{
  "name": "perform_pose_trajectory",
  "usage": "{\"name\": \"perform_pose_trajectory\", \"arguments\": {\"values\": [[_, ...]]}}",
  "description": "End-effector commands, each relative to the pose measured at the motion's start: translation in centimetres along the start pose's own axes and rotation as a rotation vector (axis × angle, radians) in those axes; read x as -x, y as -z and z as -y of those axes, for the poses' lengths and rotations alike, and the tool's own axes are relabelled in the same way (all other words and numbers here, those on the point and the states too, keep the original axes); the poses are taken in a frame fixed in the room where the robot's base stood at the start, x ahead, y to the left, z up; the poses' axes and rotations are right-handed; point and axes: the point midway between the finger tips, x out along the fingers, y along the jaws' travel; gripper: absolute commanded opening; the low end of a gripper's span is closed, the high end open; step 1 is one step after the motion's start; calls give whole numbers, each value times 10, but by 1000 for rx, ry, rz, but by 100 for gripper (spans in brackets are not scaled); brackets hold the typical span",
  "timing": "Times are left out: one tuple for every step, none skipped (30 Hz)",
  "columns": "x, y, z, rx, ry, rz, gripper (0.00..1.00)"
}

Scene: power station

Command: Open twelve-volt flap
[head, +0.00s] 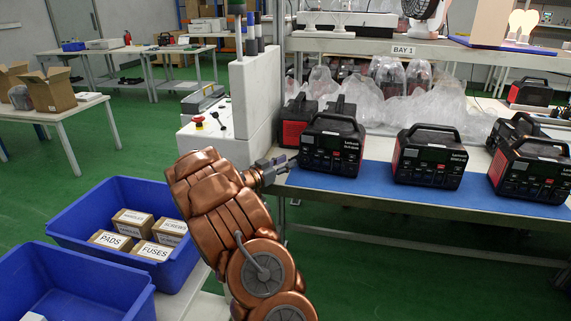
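A black and red power station (331,146) with a carry handle stands on the blue mat, its front panel facing me. My gripper (289,163) is just left of its lower left front corner, at about the height of the lower panel. The fingertips look very close to the case; I cannot tell whether they touch it. The gripper is small in this view, and whether its fingers are apart or together is unclear. The twelve-volt flap cannot be made out among the small dark details of the front panel.
More power stations stand right, one in the middle (430,157) and one at the right edge (532,169). Others stand behind, with clear plastic bags (385,92). Blue bins (112,212) with labelled boxes are at lower left. The blue mat (375,184) is clear in front.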

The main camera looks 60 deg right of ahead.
Motion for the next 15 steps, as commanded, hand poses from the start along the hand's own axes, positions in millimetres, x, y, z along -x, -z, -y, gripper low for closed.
{"name": "perform_pose_trajectory", "arguments": {"values": [[-1,0,0,0,0,0,38],[-2,0,0,0,0,0,38],[-2,0,0,0,0,0,38],[-2,0,0,0,0,1,38],[-3,0,0,0,0,1,38],[-2,0,0,0,0,1,38],[-2,0,0,0,0,1,38],[-2,0,0,1,0,1,38],[-2,-1,0,1,0,1,38],[-2,0,0,1,0,1,38],[-2,0,0,0,0,1,35],[-2,0,0,1,1,1,31],[-2,0,0,1,1,1,28],[-2,0,0,1,1,1,25],[-2,-1,0,1,1,1,21]]}}
